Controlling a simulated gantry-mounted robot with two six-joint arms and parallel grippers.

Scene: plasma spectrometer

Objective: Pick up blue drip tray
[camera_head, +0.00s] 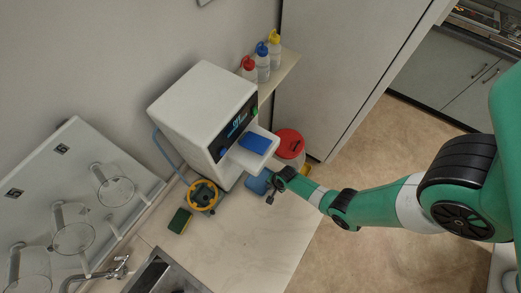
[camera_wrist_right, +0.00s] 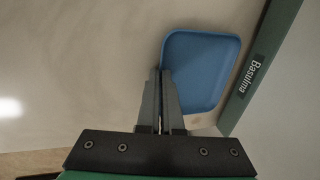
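The blue drip tray (camera_head: 258,182) is low at the front of the white spectrometer (camera_head: 203,108), beside its base; part of it is hidden behind my right gripper (camera_head: 272,190). In the right wrist view the drip tray (camera_wrist_right: 201,68) is a shallow square with rounded corners. My right gripper's fingers (camera_wrist_right: 161,78) are close together at its left rim, which runs into the narrow gap between them. They look shut on that rim. I cannot tell whether the tray touches the counter. My left gripper is not in view.
A blue piece (camera_head: 255,143) lies on the spectrometer's front shelf. A red-lidded container (camera_head: 289,143) stands right of it. A yellow-black round item (camera_head: 202,196) and a sponge (camera_head: 180,220) lie left. The front counter (camera_head: 245,235) is clear.

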